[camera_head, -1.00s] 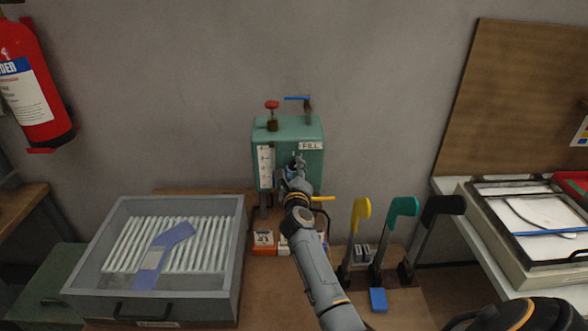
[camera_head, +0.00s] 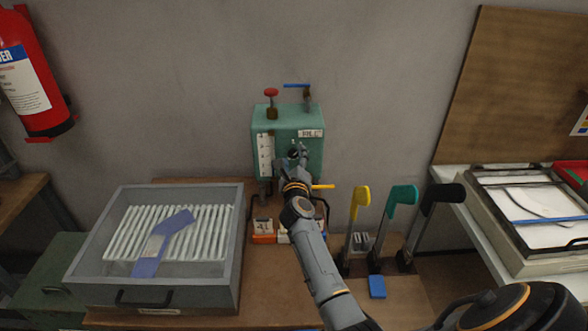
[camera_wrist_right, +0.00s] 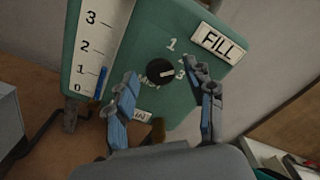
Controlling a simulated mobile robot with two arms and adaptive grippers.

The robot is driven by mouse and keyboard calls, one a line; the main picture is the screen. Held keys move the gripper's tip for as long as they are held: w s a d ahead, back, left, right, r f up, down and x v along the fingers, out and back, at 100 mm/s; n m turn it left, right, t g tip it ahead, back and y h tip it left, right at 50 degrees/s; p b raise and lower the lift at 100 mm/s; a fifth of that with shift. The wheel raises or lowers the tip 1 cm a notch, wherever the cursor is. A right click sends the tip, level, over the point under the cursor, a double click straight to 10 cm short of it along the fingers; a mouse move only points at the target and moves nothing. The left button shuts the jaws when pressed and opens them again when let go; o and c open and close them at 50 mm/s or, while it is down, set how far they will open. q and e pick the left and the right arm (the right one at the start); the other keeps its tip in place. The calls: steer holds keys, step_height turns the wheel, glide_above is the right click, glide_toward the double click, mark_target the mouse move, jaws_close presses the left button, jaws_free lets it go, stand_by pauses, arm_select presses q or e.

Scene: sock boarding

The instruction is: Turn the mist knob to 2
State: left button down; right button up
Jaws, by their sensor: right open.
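The mist knob (camera_wrist_right: 153,73) is a round black dial with a light pointer mark, on the front of the green tank (camera_head: 288,120). The right wrist view shows it among the numbers 1 and 3, with a figure between them partly hidden. Its pointer faces right, toward the 3 side. My right gripper (camera_wrist_right: 166,92) is open, its blue-padded fingers on either side of the knob and apart from it. In the head view my right gripper (camera_head: 298,155) is in front of the tank and hides part of its face. My left gripper is out of view.
A level scale (camera_wrist_right: 90,50) and a FILL label (camera_wrist_right: 217,43) flank the dial. A red-topped valve (camera_head: 271,98) and a blue lever (camera_head: 297,86) stand on the tank.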

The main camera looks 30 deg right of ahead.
steer(key=v, duration=1.1)
steer(key=shift+s, duration=0.2)
